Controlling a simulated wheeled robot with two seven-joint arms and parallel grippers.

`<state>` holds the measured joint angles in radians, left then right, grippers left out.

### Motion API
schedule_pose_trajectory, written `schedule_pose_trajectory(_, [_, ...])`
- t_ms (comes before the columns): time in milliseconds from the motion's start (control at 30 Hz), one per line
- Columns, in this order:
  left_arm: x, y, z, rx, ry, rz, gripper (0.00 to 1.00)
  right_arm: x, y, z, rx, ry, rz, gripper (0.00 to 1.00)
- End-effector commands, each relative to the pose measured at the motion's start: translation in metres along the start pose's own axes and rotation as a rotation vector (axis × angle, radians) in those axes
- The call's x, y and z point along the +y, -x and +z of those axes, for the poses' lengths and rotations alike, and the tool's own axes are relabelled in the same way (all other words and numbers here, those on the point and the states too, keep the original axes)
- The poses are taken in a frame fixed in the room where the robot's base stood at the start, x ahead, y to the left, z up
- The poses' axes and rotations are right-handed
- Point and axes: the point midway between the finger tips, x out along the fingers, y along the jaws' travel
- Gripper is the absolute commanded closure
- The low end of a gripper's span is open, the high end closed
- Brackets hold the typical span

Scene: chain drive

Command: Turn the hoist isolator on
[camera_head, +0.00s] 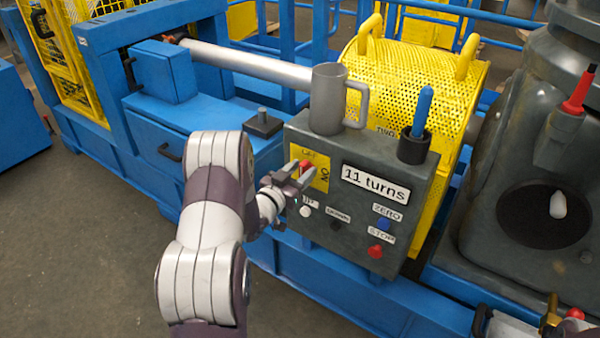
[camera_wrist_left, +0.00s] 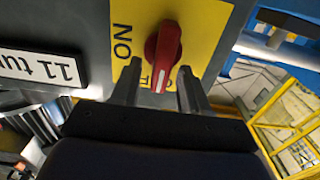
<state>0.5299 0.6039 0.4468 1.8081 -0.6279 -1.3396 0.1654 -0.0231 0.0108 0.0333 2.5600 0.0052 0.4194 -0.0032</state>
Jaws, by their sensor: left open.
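The hoist isolator is a red rotary knob (camera_head: 306,164) on a yellow plate (camera_head: 320,181) at the left of the grey control box's face. The plate reads OFF at the top and ON at the right side. In the left wrist view the red knob (camera_wrist_left: 163,48) has a white mark at its end, pointing at the partly hidden OFF label. My left gripper (camera_head: 299,172) is open at the knob, its fingers on either side of the knob's marked end. In the left wrist view a gap shows beside the left gripper's (camera_wrist_left: 160,72) fingers; contact is unclear.
The grey box (camera_head: 408,232) carries an "11 turns" label, UP and DOWN buttons, a blue ZERO button and a red STOP button (camera_head: 375,251). A grey mug (camera_head: 327,100) and a black cup (camera_head: 414,148) with a blue tool stand on top. A yellow perforated guard (camera_head: 405,70) is behind.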

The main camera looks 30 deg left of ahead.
Motion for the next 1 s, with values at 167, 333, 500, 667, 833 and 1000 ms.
schedule_pose_trajectory(167, [0.0,0.0,0.0,0.0,0.0,0.0,0.81,0.0,0.0,0.0,0.0,0.0,0.0,0.57])
schedule_pose_trajectory(333, [0.0,0.0,0.0,0.001,-0.001,0.0,1.0,0.0,0.0,0.0,0.0,0.0,0.0,0.57])
schedule_pose_trajectory(500, [0.0,0.0,0.0,0.001,-0.006,0.0,1.0,0.0,-0.001,0.0,0.0,0.0,0.0,0.57])
schedule_pose_trajectory(667, [0.001,0.0,0.0,0.003,-0.041,0.0,1.0,0.0,-0.004,0.0,0.0,0.0,0.0,0.57])
schedule_pose_trajectory(833, [0.002,0.0,0.001,0.005,-0.133,0.0,1.0,0.0,-0.011,0.001,0.0,0.0,0.0,0.57])
schedule_pose_trajectory(1000, [0.005,0.0,0.002,0.005,-0.275,-0.001,1.0,0.0,-0.022,0.003,0.0,0.0,0.0,0.57])
